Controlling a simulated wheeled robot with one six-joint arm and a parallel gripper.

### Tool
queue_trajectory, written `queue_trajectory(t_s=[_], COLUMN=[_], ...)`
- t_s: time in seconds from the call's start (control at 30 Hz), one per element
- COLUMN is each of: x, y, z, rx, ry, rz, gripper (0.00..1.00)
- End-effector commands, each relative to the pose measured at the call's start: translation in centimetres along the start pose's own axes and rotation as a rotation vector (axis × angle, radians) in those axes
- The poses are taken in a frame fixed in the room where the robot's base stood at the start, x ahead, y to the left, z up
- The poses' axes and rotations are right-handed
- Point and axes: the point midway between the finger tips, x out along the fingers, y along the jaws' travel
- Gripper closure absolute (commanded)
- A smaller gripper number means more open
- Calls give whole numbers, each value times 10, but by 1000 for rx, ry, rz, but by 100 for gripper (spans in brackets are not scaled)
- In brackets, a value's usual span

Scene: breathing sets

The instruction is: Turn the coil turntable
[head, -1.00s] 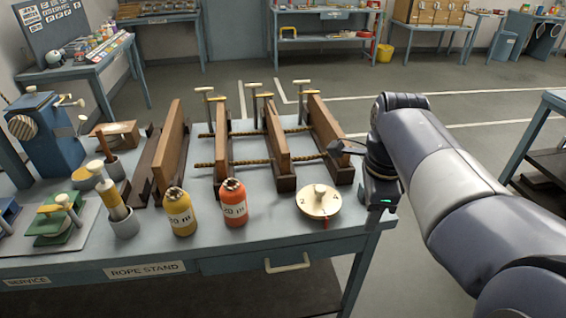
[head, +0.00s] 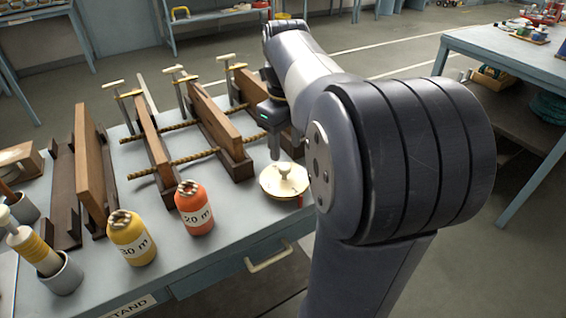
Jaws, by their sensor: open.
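The coil turntable is a round cream disc (head: 270,187) with a brass-coloured rim and a raised knob (head: 285,171) in its middle. It lies flat on the blue-grey bench near its front right edge, with a small red mark on its right side. My gripper (head: 276,154) points down just behind and above the knob, slightly to its left in the picture. It is open and holds nothing that I can see. One finger shows clearly; the other is hard to make out. I cannot tell whether a finger touches the knob.
An orange bottle (head: 194,212) and a yellow bottle (head: 131,243) marked in metres stand left of the turntable. Behind are upright wooden boards (head: 212,127) with ropes (head: 160,167) through them and T-handled clamps. A drawer handle (head: 268,257) is on the bench front.

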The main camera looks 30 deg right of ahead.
Motion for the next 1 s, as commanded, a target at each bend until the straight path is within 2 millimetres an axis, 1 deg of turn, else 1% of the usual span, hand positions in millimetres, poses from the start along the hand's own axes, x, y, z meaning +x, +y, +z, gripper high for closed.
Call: queue_trajectory(t_s=[0.03,0.1,0.2,0.3,0.47,0.7,1.0], x=[12,25,39,49,55,56,55], y=[0,0,0,0,0,0,0], z=[0,0,0,0,0,0,0], rx=[-1,-1,-1,-2,-2,-2,-2], ry=[3,2,1,1,-1,-1,-1], rz=[2,2,1,1,0,0,0], gripper=[52,52,52,52,52,52,76])
